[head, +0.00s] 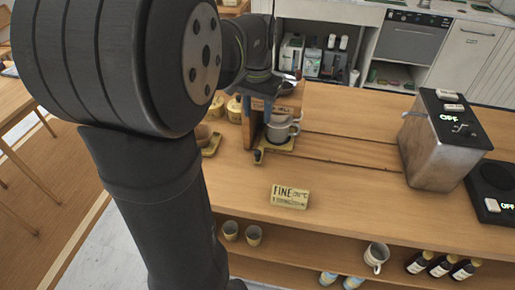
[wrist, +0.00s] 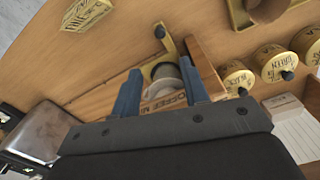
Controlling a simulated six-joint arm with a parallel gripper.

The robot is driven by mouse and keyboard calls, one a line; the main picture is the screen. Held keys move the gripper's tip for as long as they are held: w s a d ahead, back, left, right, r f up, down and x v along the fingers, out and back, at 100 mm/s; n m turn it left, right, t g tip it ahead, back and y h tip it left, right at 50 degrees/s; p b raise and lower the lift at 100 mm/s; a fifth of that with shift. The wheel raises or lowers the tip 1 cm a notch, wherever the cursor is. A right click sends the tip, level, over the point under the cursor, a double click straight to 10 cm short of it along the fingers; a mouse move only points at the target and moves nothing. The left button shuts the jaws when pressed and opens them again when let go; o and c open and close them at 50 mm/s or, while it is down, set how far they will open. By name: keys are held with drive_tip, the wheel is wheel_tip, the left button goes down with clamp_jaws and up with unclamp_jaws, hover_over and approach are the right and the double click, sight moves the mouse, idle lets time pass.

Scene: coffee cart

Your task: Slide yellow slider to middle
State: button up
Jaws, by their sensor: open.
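My gripper (head: 272,105) is above the wooden stand (head: 249,128). In the wrist view its two blue fingers (wrist: 159,68) are open and apart, with nothing held between them. A yellow piece with a dark knob (head: 258,156) is at the stand's front; in the wrist view the knob (wrist: 160,32) lies beyond the fingertips. I cannot tell for sure that this piece is the yellow slider. A grey-white cup (head: 279,131) sits on the stand's yellow base, and its top shows between the fingers in the wrist view. The fingers partly hide the stand.
A yellow sign reading FINE (head: 290,196) stands near the counter's front edge. Several yellow tins (wrist: 271,62) are beside the stand. A metal box marked OFF (head: 430,155) and a black scale-like device (head: 492,185) are at right.

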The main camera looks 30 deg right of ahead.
sight(258, 152)
wheel_tip(258, 152, down, 15)
drive_tip(key=shift+r, duration=0.2)
clamp_jaws()
